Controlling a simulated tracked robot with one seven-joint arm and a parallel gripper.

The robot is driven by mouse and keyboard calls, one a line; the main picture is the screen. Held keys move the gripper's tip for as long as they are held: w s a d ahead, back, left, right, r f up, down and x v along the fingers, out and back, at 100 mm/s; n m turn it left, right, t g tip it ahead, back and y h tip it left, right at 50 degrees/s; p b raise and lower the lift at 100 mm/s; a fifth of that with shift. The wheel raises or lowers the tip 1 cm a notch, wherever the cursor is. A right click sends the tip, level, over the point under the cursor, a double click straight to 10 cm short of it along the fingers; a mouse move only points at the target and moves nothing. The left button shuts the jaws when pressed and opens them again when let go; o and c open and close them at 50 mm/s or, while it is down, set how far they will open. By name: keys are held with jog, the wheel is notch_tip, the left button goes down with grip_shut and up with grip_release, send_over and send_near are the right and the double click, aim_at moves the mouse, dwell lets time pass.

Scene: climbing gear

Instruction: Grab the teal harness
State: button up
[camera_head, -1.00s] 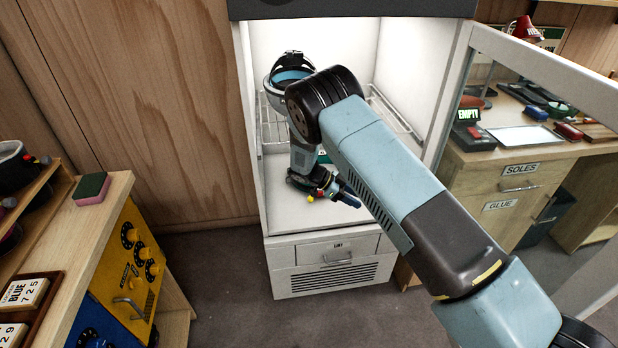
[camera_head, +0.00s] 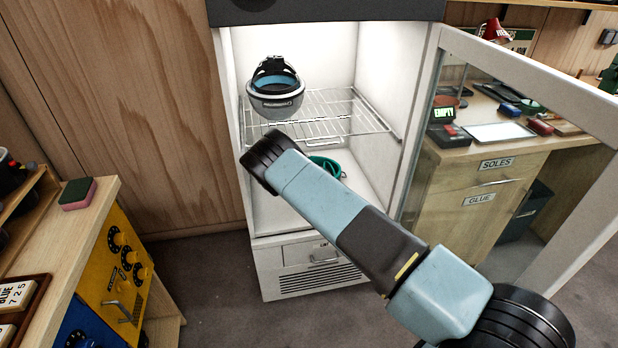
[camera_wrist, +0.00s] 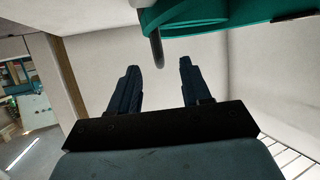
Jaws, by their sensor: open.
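The teal harness (camera_head: 318,162) lies low inside the open white cabinet, partly hidden behind my arm in the head view. In the wrist view a teal piece of the harness (camera_wrist: 195,18) fills the upper edge of the picture, with a thin grey curved part hanging from it. My gripper (camera_wrist: 159,64) is open, its two dark fingers apart with nothing between them. In the wrist view the fingertips are below the teal piece in the picture and apart from it. The head view hides my gripper behind my arm.
A grey helmet (camera_head: 275,92) sits on the wire shelf (camera_head: 345,112) above the harness. The white cabinet (camera_head: 262,245) has its glass door (camera_head: 520,110) swung open to the right. A workbench with a blue and yellow panel (camera_head: 125,265) stands at the left.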

jog(key=x, duration=0.4)
jog(key=shift+d, duration=0.1)
jog(key=shift+c, duration=0.5)
grip_shut()
jog(key=shift+w, duration=0.1)
dwell(0.7)
